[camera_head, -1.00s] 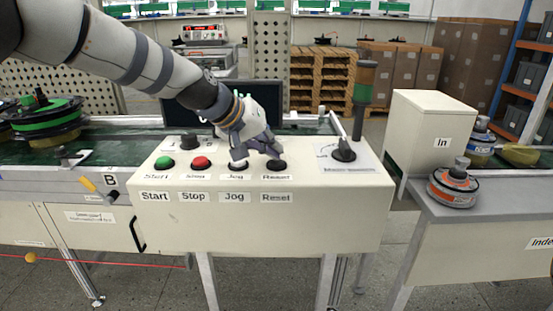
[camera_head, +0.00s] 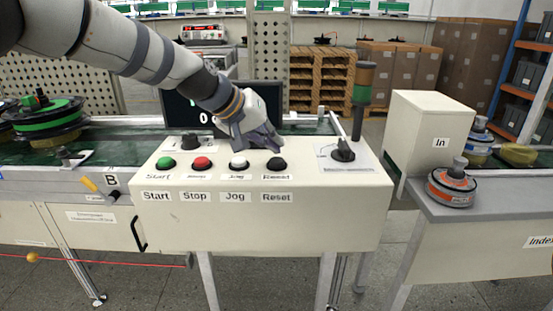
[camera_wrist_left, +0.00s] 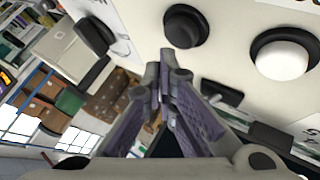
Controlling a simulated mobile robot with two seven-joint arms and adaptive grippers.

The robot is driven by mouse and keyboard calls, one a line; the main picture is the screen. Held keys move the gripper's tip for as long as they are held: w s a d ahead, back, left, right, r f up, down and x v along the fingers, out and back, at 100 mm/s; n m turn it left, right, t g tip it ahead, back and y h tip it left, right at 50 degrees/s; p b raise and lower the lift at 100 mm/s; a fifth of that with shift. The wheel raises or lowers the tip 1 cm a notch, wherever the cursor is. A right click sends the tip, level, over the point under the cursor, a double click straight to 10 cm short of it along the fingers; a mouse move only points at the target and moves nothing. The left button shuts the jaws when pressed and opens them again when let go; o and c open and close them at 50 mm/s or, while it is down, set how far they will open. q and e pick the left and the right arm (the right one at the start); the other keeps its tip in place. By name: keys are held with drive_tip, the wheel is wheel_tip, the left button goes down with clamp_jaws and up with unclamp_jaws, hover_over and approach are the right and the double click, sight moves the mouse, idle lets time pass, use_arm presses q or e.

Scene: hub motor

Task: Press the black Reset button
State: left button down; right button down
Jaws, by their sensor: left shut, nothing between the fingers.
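The black Reset button (camera_head: 277,164) is at the right end of the button row on the white control panel (camera_head: 330,215). It also shows at the top of the left wrist view (camera_wrist_left: 185,27). My left gripper (camera_head: 274,146) is shut and empty, with its fingertips just behind the Reset button in the head view. In the left wrist view the closed fingertips (camera_wrist_left: 167,68) are beside the black button, with a visible gap between them and it. My right gripper is not in view.
The white Jog button (camera_head: 238,161) is just left of Reset, then the red Stop (camera_head: 201,163) and green Start (camera_head: 166,163) buttons. A monitor (camera_head: 265,97) and a signal tower (camera_head: 363,85) stand behind the panel.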

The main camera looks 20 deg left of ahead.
sight(273, 158)
use_arm(q)
drive_tip(key=shift+r+p, duration=0.3)
drive_tip(key=shift+r, duration=2.2)
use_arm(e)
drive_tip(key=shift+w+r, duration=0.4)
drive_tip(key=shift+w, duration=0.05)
